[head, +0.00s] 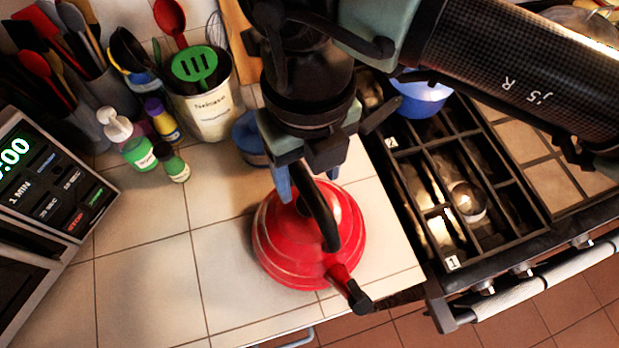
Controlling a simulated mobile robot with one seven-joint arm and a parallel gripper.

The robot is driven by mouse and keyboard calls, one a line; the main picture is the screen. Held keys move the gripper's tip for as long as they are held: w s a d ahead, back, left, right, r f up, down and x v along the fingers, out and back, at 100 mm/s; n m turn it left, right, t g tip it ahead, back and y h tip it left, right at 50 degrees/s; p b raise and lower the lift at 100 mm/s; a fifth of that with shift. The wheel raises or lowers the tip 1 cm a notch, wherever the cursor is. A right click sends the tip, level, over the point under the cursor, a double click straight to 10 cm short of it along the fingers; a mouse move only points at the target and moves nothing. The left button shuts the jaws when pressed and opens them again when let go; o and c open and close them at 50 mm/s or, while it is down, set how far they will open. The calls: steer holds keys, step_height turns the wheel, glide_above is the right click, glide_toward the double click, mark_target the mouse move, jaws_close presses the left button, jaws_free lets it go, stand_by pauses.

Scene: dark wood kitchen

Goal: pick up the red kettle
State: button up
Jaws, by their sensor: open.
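The red kettle (284,256) stands upright on the tiled counter, near its front right corner. Its black handle (328,222) arches over the top, and its short spout with a black tip (352,291) points to the lower right. My gripper (296,187) is directly above the kettle in the head view and overlaps its back part and the upper end of the handle. The jaws are open. Whether a finger touches the handle cannot be told from this angle.
A stove (470,200) with a blue bowl (421,97) is right of the counter. Utensil holders (207,108) and small bottles (137,152) stand behind on the left. A microwave (45,195) is at the far left. The counter left of the kettle is clear.

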mark_target(309, 187)
step_height(309, 187, down, 5)
steer(key=shift+w+r+p, duration=0.1)
steer(key=shift+w+p, duration=0.05)
steer(key=shift+p, duration=0.6)
steer(key=shift+f+b, duration=0.4)
steer(key=shift+b, duration=0.25)
jaws_close()
stand_by(0.5)
stand_by(1.0)
steer(key=shift+r, duration=0.1)
